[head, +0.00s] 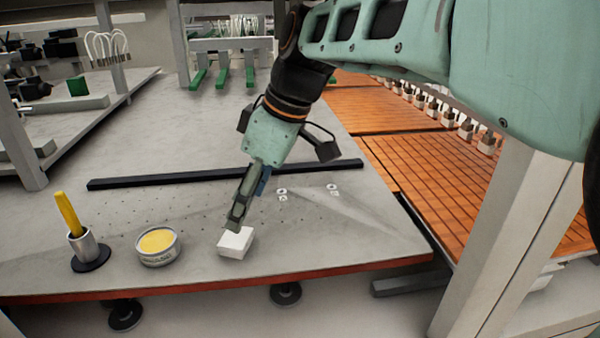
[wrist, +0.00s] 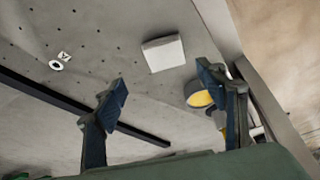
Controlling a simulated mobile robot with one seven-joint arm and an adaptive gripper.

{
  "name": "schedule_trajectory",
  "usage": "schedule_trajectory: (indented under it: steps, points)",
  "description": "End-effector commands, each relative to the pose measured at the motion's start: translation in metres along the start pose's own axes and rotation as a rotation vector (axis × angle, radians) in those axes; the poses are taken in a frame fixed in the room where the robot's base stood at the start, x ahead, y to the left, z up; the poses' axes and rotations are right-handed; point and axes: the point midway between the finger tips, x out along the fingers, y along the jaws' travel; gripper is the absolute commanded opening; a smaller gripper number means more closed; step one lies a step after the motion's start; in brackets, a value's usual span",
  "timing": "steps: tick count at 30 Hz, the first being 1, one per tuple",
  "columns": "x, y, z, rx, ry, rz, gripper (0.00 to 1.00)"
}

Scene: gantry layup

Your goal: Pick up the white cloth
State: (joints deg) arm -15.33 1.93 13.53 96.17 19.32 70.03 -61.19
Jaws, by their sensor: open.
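The white cloth (head: 236,243) is a small folded square block lying on the grey table near its front edge. It also shows in the wrist view (wrist: 163,53), beyond the fingertips and between their lines. My gripper (head: 238,217) is just above and behind the cloth in the head view, its tip overlapping the cloth's top edge there. In the wrist view my gripper (wrist: 165,82) has its two fingers wide apart with nothing between them. I cannot tell from the head view whether the fingertips touch the cloth.
Left of the cloth stand a round tin with yellow contents (head: 158,246) and a metal cup with a yellow-handled tool (head: 82,245). A long black bar (head: 140,181) lies behind. Small white marked pieces (head: 282,194) lie to the right. Orange slatted panels (head: 430,160) are farther right.

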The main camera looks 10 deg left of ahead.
Motion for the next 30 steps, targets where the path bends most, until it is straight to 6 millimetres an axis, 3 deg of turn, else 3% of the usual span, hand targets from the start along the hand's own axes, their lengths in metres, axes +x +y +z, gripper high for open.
schedule_trajectory:
  steps: [15, 24, 30]
  points:
    - [0.064, -0.009, 0.006, 0.002, -0.002, -0.003, 0.65]
    - [0.071, -0.008, 0.006, 0.003, -0.001, -0.001, 0.65]
    - [0.071, -0.008, 0.006, 0.003, -0.001, -0.001, 0.45]
